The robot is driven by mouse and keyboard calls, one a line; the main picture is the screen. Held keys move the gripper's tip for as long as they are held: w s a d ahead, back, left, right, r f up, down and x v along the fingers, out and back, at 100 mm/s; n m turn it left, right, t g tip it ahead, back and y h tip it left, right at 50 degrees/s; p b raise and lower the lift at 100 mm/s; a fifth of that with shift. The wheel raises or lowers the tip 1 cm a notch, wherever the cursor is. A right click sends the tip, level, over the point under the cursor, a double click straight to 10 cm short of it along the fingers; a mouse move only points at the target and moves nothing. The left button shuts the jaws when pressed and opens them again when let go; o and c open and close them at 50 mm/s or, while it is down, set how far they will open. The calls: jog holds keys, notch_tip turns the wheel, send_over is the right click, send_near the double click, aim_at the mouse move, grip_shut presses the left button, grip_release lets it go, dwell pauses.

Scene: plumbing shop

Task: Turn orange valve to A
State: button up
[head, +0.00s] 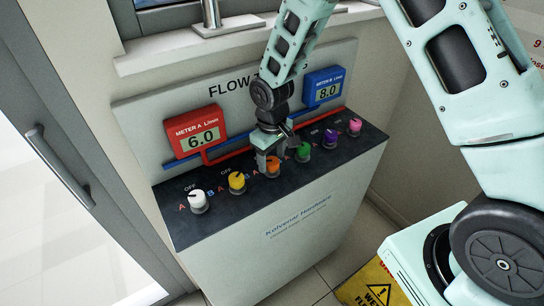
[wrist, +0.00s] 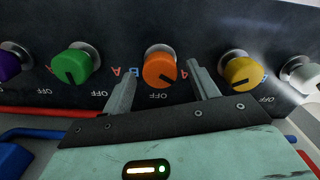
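The orange valve (wrist: 160,66) is a round knob in the middle of the wrist view, and its dark pointer mark faces the OFF label. A red letter beside it, partly behind a finger, looks like its A mark. My gripper (wrist: 162,78) is open, with one finger on each side of the orange knob. Gaps show between knob and fingers in this view; contact cannot be told. In the head view my gripper (head: 267,160) points down at the orange valve (head: 273,167), partly hiding it.
A white valve (head: 198,199) and a yellow valve (head: 237,181) stand to the left; green (head: 303,152), purple (head: 330,138) and pink (head: 355,126) valves to the right. Red meter A (head: 197,133) reads 6.0; blue meter B (head: 325,88) reads 8.0. A yellow floor sign (head: 374,285) is lower right.

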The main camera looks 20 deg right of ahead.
aim_at(272, 161)
notch_tip(272, 161, up, 17)
jog(key=b, duration=0.3)
jog(key=shift+r, duration=0.2)
dwell(0.5)
